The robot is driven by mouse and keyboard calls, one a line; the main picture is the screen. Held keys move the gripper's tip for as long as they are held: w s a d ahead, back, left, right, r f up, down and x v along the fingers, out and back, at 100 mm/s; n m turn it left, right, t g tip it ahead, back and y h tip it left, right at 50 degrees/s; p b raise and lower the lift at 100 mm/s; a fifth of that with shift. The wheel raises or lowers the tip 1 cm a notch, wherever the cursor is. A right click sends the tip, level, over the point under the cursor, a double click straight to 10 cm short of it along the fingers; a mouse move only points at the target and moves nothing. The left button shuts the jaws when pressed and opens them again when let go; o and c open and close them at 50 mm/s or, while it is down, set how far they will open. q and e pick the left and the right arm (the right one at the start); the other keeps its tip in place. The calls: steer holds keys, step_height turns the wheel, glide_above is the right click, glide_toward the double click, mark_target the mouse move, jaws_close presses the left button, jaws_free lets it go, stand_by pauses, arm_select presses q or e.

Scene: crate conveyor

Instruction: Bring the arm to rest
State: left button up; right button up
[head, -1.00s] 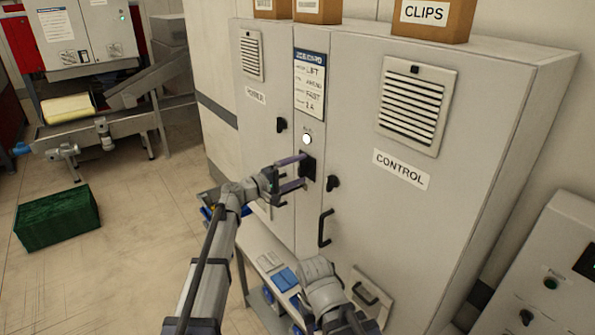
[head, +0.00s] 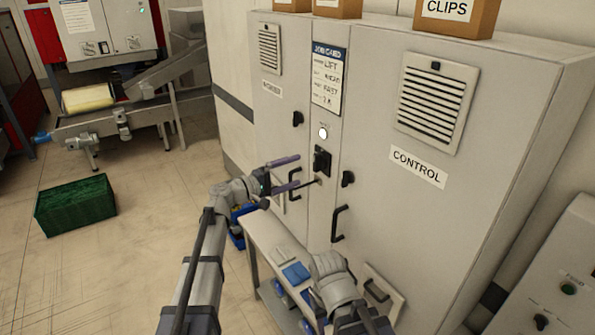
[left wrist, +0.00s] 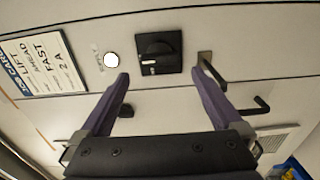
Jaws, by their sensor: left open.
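My left gripper (head: 299,172) is open and empty in front of the grey cabinet (head: 375,150), left of and below its black rotary switch (head: 322,161). In the left wrist view, the two purple fingers (left wrist: 165,82) stand apart, with the switch (left wrist: 158,52) beyond and between their tips. The fingers look clear of the switch. A lit white lamp (head: 323,133) sits above the switch and also shows in the left wrist view (left wrist: 111,60). My right arm shows only in part at the bottom of the head view, with its fingers out of view.
A job card (head: 328,78) is on the cabinet above the lamp. Black door handles (head: 338,223) stick out nearby. A small bench (head: 268,240) with blue items stands below. A green crate (head: 76,205) is on the floor at left, with open floor around it.

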stand_by(0.4)
arm_select(q)
steer(key=s+d+f+m+g+y, duration=0.1)
steer(key=s+f+m+g+y, duration=0.45)
steer(key=s+f, duration=0.9)
steer(key=s+a+f+m+g+y, duration=0.1)
steer(key=s+a+f+g+y, duration=0.1)
steer(key=s+a+f+y, duration=0.45)
steer(key=s+a+f+m+g+y, duration=0.1)
steer(key=s+a+f+g+y, duration=0.15)
steer(key=s+a, duration=0.45)
steer(key=s+d+f+m+b, duration=0.1)
steer(key=s+d+f+b, duration=0.1)
steer(key=d, duration=0.4)
steer(key=s+d+f+m+g+y+b, duration=0.1)
steer(key=s+d+f+m+b, duration=0.1)
steer(key=s+d+b, duration=0.3)
steer(key=shift+d+f, duration=0.65)
steer(key=shift+d, duration=0.05)
steer(key=shift+m, duration=0.25)
steer(key=shift+c, duration=0.3)
